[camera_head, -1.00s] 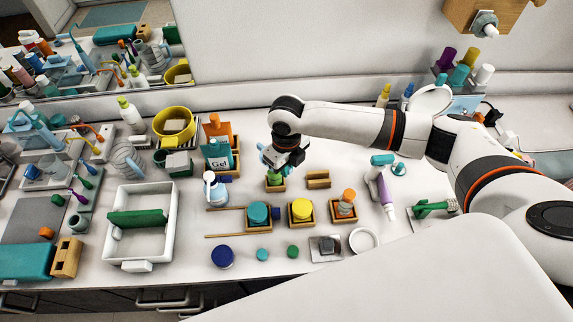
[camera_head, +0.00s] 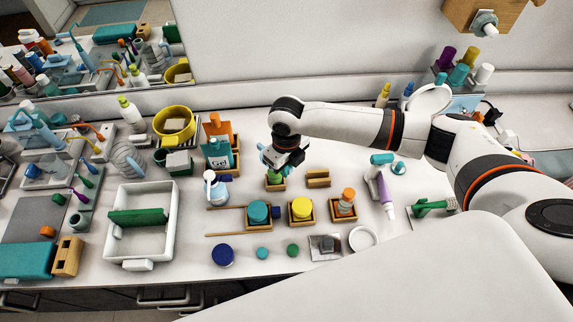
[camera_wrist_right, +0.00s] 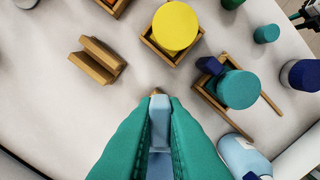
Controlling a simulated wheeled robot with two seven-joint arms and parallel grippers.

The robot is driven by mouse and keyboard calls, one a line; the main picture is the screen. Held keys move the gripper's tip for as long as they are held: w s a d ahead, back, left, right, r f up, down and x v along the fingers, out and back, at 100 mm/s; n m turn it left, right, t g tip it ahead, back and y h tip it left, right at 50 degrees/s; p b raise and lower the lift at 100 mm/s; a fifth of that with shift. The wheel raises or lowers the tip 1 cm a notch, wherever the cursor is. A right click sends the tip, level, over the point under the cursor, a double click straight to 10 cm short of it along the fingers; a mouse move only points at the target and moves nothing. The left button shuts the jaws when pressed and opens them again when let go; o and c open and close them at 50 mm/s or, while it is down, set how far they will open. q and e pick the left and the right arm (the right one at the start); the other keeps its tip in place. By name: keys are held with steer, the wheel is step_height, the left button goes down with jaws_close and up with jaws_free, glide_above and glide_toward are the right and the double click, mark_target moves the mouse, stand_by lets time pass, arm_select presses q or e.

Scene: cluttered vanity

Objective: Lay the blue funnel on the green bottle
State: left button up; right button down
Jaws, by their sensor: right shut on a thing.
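My right gripper (camera_head: 272,160) is in the middle of the counter, just above the green bottle (camera_head: 275,179), which stands in a small wooden tray. In the right wrist view its teal fingers are shut on the blue funnel (camera_wrist_right: 160,118), a light blue piece between them. In the head view the gripper mostly hides the funnel, and I cannot tell whether it touches the bottle. The green bottle is hidden in the wrist view. My left gripper is not in view.
Close by stand a wooden holder (camera_head: 318,179), a yellow-topped jar (camera_head: 301,208), a teal-topped jar (camera_head: 258,212) and a white-and-blue pump bottle (camera_head: 216,190). An orange-capped bottle (camera_head: 347,201) is to the right. A white bin (camera_head: 170,215) stands left.

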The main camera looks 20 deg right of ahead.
steer(key=shift+f+b, duration=0.4)
steer(key=shift+f, duration=0.45)
stand_by(0.4)
steer(key=c, duration=1.4)
jaws_free()
step_height(320, 180, up, 12)
steer(key=b, duration=0.2)
steer(key=shift+b, duration=0.35)
